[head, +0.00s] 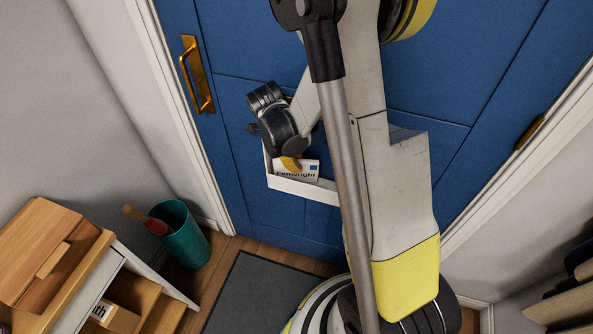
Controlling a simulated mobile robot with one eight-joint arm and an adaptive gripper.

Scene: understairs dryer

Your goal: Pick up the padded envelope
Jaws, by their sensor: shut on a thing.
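My gripper (289,160) is at the door, at the left of my arm, pointing down into a white open-topped holder (305,188) on the door. It is shut on what looks like the padded envelope (298,171), a pale flat piece with dark lettering and a small blue mark. The envelope's lower part is hidden behind the holder's front wall. A mustard-yellow patch shows at the fingertips; I cannot tell whether it belongs to the gripper or the envelope.
The blue panelled door (235,110) has a brass handle (196,75). A teal bin (181,233) stands at the lower left, near a wooden unit (160,302) holding a parcel (112,313). A dark mat (250,290) lies on the floor. Dark items (570,285) hang at the right.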

